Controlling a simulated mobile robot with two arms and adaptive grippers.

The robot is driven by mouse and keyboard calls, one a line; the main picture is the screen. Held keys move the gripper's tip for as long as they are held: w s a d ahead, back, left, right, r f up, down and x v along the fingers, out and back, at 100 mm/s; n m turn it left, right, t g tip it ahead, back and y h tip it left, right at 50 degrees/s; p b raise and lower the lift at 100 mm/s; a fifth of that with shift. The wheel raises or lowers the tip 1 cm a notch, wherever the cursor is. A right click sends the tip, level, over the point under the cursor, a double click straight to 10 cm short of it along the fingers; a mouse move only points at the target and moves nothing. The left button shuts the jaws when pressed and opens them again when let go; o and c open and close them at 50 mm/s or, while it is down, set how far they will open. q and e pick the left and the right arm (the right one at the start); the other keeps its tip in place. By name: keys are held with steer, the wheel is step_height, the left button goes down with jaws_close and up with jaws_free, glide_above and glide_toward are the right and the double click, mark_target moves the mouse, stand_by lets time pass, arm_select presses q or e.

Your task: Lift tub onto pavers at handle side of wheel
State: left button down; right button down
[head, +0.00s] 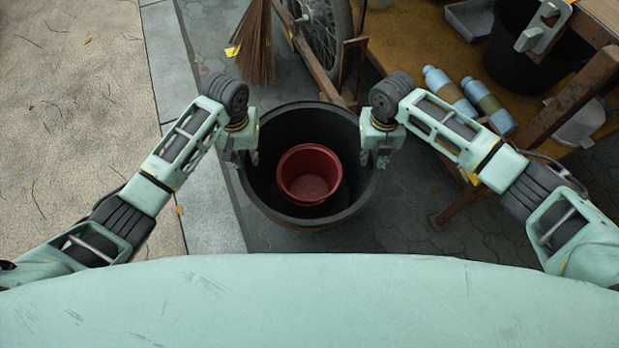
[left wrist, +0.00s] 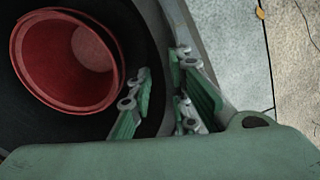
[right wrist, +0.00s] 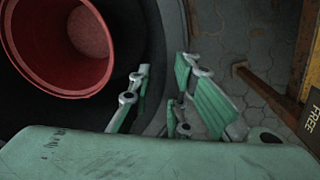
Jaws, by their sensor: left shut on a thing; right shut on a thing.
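A large round black tub (head: 308,110) stands in the middle of the head view, with a smaller red bucket (head: 309,175) inside it. My left gripper (head: 247,157) is shut on the tub's left rim. In the left wrist view its fingers (left wrist: 160,105) straddle the tub wall, one inside and one outside. My right gripper (head: 379,157) is shut on the tub's right rim, and its fingers (right wrist: 165,100) straddle the wall the same way in the right wrist view. Dark hexagonal pavers (head: 400,215) lie around the tub. A spoked wheel (head: 322,35) is behind it.
A straw broom (head: 256,45) hangs behind the tub at left. A wooden frame with a leg (head: 460,207) stands at right, near two blue bottles (head: 450,90) and a black bucket (head: 535,55). Sandy ground (head: 75,110) and a pale kerb (head: 178,85) lie at left.

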arm_select(q)
steer(key=shift+r, duration=0.2)
arm_select(e)
steer(key=shift+r, duration=0.2)
